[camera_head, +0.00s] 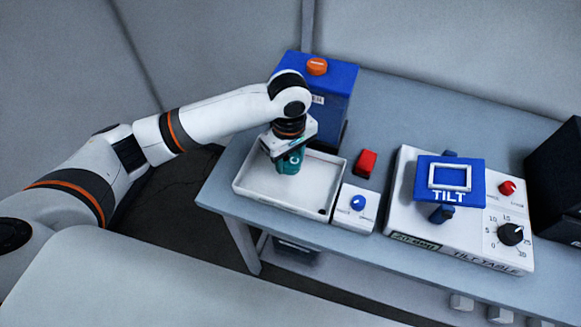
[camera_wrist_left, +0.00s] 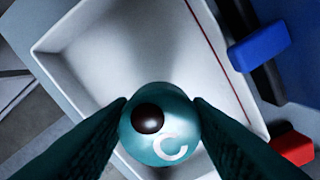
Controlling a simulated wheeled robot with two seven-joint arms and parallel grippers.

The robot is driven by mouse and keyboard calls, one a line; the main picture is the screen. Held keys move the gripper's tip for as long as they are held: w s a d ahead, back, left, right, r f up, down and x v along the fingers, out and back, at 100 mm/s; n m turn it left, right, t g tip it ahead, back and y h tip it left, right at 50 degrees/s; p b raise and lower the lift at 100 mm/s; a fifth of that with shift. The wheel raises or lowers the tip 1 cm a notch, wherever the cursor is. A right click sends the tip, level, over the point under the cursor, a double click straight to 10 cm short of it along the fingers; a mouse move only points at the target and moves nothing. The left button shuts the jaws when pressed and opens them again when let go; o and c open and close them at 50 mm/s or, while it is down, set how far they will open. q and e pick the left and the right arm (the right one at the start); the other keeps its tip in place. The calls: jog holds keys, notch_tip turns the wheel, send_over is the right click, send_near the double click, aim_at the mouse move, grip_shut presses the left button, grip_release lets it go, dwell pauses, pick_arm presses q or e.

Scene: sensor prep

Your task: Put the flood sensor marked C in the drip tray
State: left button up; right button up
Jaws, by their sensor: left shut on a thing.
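The flood sensor marked C (camera_head: 290,162) is a teal rounded piece with a white letter C. In the left wrist view the sensor (camera_wrist_left: 160,125) shows its C and a dark round spot between the two fingers. My left gripper (camera_head: 288,150) points down and is shut on the sensor. The drip tray (camera_head: 250,188) is a white shallow tray at the table's left end. The sensor appears over or in it; I cannot tell whether it touches the floor. The tray also fills much of the left wrist view (camera_wrist_left: 125,55). My right gripper is not in view.
A blue box with an orange knob (camera_head: 317,66) stands behind the tray. A small white box with a blue knob (camera_head: 357,204) and a red block (camera_head: 366,162) sit right of it. Further right are the tilt table unit (camera_head: 420,235) and a black box (camera_head: 560,185).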

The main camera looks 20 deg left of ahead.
aim_at(290, 178)
pick_arm(q)
jog(key=shift+f, duration=0.9)
notch_tip(290, 178, down, 3)
jog(key=shift+w+f, duration=0.1)
jog(key=shift+f, duration=0.05)
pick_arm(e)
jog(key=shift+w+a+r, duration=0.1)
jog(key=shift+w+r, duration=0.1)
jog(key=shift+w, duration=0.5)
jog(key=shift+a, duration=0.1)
pick_arm(q)
jog(key=o, duration=1)
jog(key=shift+f, duration=0.1)
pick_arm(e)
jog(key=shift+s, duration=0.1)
pick_arm(q)
notch_tip(290, 178, up, 12)
jog(key=shift+r, duration=0.15)
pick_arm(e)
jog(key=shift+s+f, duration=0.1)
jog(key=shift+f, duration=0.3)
